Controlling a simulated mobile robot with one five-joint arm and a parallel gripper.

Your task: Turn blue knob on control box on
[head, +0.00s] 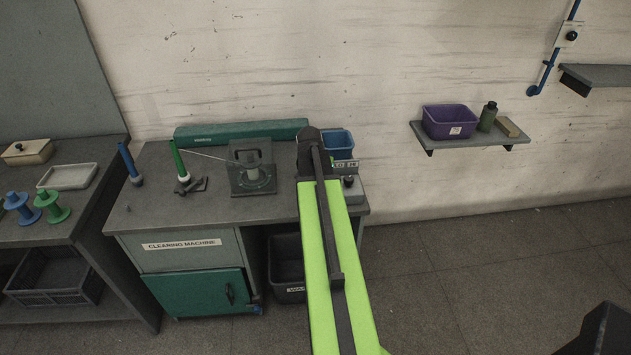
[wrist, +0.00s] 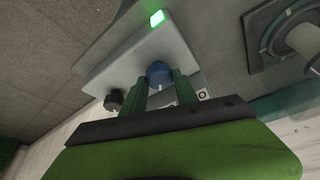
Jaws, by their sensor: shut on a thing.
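The grey control box (wrist: 125,55) fills the upper middle of the wrist view. Its blue knob (wrist: 158,70) sits between the two dark green fingers of my gripper (wrist: 160,78), which are shut on it. A light mark shows on the knob, but I cannot read its setting. A green lamp (wrist: 157,18) glows on the box. In the head view the control box (head: 355,192) stands at the right end of the bench, partly behind my green arm, which hides the blue knob and the gripper there.
A black knob (wrist: 113,100) is close beside the left finger. A winding unit (head: 252,168) and green and blue cones stand on the bench (head: 150,212). A blue bin (head: 338,142) is behind the box.

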